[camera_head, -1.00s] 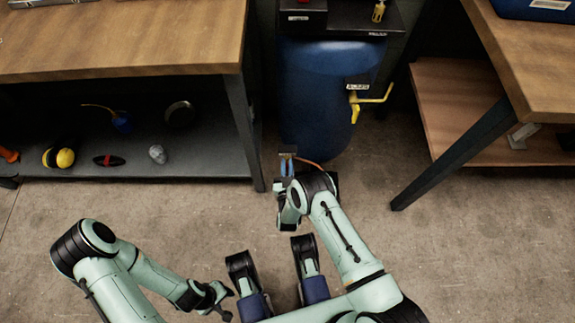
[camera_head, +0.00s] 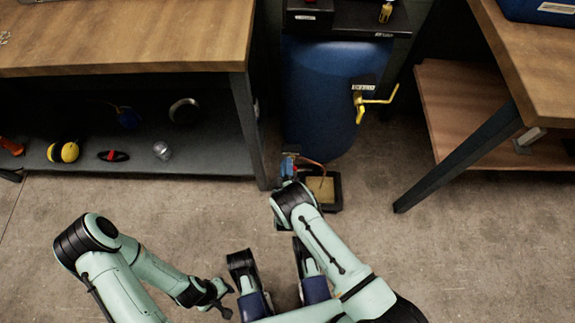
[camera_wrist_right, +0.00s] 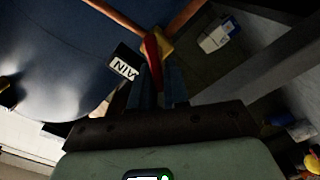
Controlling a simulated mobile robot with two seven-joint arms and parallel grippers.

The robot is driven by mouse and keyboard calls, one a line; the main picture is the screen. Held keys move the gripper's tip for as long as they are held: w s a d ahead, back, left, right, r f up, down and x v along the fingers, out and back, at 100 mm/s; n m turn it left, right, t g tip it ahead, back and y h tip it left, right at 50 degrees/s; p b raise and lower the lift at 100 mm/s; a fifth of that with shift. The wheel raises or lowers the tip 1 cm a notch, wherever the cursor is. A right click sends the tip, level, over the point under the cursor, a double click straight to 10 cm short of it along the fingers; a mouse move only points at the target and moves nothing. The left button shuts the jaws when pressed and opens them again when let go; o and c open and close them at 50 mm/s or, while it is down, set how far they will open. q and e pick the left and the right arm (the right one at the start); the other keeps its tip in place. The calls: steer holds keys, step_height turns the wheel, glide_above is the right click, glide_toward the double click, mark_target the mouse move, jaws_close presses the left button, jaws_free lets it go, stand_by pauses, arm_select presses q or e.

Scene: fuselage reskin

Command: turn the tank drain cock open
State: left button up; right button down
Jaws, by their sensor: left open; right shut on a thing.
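The blue tank (camera_head: 318,105) stands between the benches. In the right wrist view, the drain cock has a brass-yellow body (camera_wrist_right: 166,44) and a red lever (camera_wrist_right: 152,50), beside a white label (camera_wrist_right: 124,67) with partly hidden lettering. My right gripper (camera_wrist_right: 158,88) is shut on the red lever; its fingers sit either side of the lever. In the head view my right gripper (camera_head: 288,166) is low at the tank's front left, and the cock itself cannot be made out there. My left gripper (camera_head: 214,293) is open and empty above the floor.
A yellow valve (camera_head: 362,101) with a bent handle is higher on the tank's right side. A copper pipe (camera_head: 313,162) runs near my right gripper. A dark tray (camera_head: 338,193) lies below on the floor. Bench legs (camera_head: 247,125) stand on either side.

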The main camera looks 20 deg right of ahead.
steer(key=n, duration=0.3)
steer(key=shift+w+a+f+n, duration=0.15)
steer(key=shift+f+n, duration=0.05)
steer(key=shift+n, duration=0.2)
arm_select(q)
steer(key=shift+s+f, duration=0.15)
steer(key=shift+s, duration=0.2)
arm_select(e)
steer(key=shift+f+n, duration=0.15)
steer(key=shift+n, duration=0.75)
steer(key=shift+f+n, duration=0.15)
steer(key=shift+n, duration=0.75)
steer(key=c, duration=1.2)
jaws_free()
steer(key=shift+f, duration=0.1)
arm_select(q)
steer(key=shift+s+a, duration=0.1)
